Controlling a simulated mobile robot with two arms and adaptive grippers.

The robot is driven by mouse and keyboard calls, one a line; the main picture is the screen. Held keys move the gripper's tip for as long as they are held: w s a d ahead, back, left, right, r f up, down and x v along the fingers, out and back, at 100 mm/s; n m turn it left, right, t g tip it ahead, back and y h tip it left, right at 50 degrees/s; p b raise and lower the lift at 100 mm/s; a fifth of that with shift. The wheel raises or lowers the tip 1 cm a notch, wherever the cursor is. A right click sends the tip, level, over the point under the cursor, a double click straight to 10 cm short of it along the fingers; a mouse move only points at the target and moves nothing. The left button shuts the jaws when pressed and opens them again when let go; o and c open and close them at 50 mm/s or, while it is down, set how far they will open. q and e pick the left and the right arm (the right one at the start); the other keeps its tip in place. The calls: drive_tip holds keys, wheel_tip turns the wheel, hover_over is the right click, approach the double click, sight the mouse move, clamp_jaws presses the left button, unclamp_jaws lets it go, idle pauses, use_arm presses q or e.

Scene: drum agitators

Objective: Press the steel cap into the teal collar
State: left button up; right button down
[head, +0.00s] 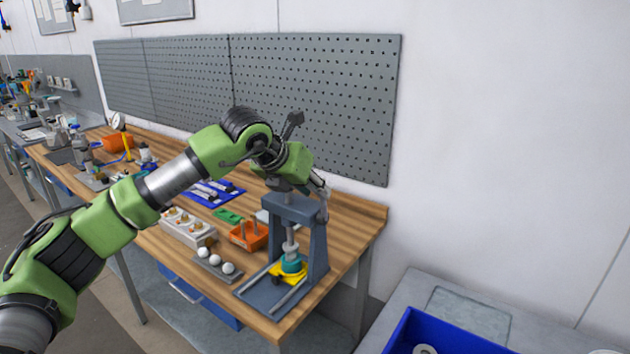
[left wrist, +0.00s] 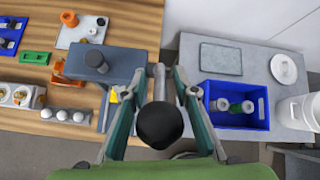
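The teal collar (head: 291,264) sits on a yellow holder (head: 276,277) at the base of a blue-grey press (head: 313,235). A grey piece, probably the steel cap (head: 291,248), shows on top of the collar under the press ram; I cannot tell how deep it sits. My left gripper (head: 321,192) is at the right side of the press top. In the left wrist view its fingers (left wrist: 164,76) straddle the press lever and its black knob (left wrist: 160,124), with gaps visible, so it looks open. The press body hides the collar there. My right gripper is not in view.
An orange bin (head: 249,236), a rack of white balls (head: 214,262) and a block with brass parts (head: 187,226) stand left of the press. A blue crate (head: 405,330) with ring parts is on the grey table at right. A pegboard (head: 320,100) stands behind.

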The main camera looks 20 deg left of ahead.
use_arm(q)
drive_tip(key=shift+w+d+f+p, duration=0.1)
drive_tip(key=shift+w+f+p, duration=0.25)
drive_tip(key=shift+f, duration=0.1)
clamp_jaws()
drive_tip(key=shift+f, duration=0.1)
